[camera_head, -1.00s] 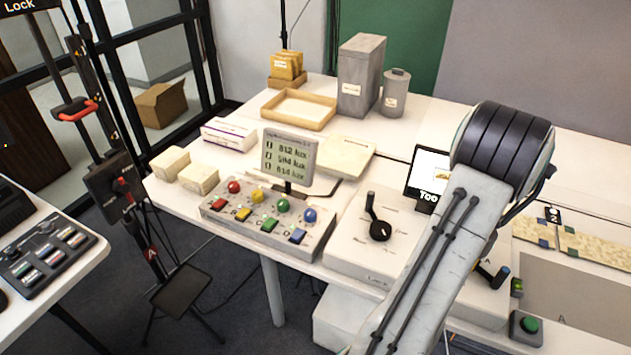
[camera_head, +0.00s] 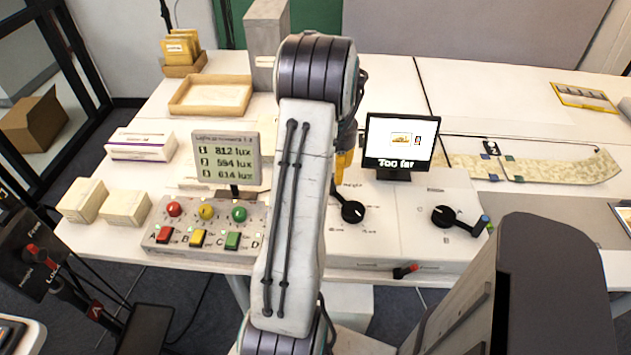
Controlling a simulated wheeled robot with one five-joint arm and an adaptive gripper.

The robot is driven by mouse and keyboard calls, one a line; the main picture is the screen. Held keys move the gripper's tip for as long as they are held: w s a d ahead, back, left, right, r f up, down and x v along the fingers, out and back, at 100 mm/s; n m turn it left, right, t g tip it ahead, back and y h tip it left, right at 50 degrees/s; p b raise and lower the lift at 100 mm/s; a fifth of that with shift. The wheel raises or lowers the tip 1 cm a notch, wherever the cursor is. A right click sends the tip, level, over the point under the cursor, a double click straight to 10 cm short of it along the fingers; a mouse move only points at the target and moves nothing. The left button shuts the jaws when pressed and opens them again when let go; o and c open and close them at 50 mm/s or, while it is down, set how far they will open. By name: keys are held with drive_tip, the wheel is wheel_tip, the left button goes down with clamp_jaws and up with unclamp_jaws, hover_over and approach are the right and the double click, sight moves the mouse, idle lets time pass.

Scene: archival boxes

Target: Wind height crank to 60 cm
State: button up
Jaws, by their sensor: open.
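A black crank (camera_head: 353,212) sits on the white control panel, with small lettering above it that seems to read "Height". Its arm points up and left and its end is partly hidden by my arm. A second black crank (camera_head: 445,216) with a blue-tipped handle sits to its right. A screen (camera_head: 400,141) behind the panel reads "Too far". My gripper (camera_head: 345,160) is mostly hidden behind my arm; only a yellow part shows, above and behind the Height crank. Its fingertips are hidden, and I see no contact with the crank.
A lux display (camera_head: 227,158) and a box of coloured buttons (camera_head: 190,238) stand left of my arm. Pale boxes (camera_head: 82,200), a wooden tray (camera_head: 210,95) and a grey box (camera_head: 266,35) are on the table. A black stand (camera_head: 35,265) is at the left edge.

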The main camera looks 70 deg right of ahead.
drive_tip(key=shift+w+m, duration=0.3)
drive_tip(key=shift+w, duration=0.2)
drive_tip(key=shift+s, duration=0.3)
drive_tip(key=shift+f, duration=3.65)
drive_tip(key=shift+c, duration=0.4)
clamp_jaws()
